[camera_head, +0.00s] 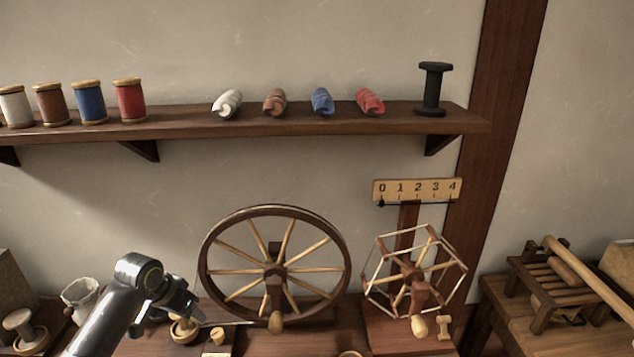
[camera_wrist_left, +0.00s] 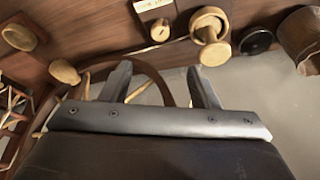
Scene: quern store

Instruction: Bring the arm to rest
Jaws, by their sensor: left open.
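My left arm (camera_head: 112,308) comes in from the bottom left, its dark wrist bent over the bench. My left gripper (camera_head: 185,308) is in front of the wall, left of the large spoked wheel (camera_head: 342,247), near a small wooden piece on the bench. In the left wrist view the two fingers of the left gripper (camera_wrist_left: 160,84) stand apart with nothing held between them. Part of the wheel's dark rim (camera_wrist_left: 150,70) shows behind and between them. Whether a finger touches the wheel or bench pieces I cannot tell. My right gripper is not in view.
A shelf (camera_head: 270,122) holds thread spools (camera_head: 130,100), several wool rolls (camera_head: 322,102) and a black spool (camera_head: 432,90). A hexagonal reel (camera_head: 455,290) stands right of the wheel under a numbered board (camera_head: 416,190). A pale pot (camera_head: 82,298) stands left of my arm.

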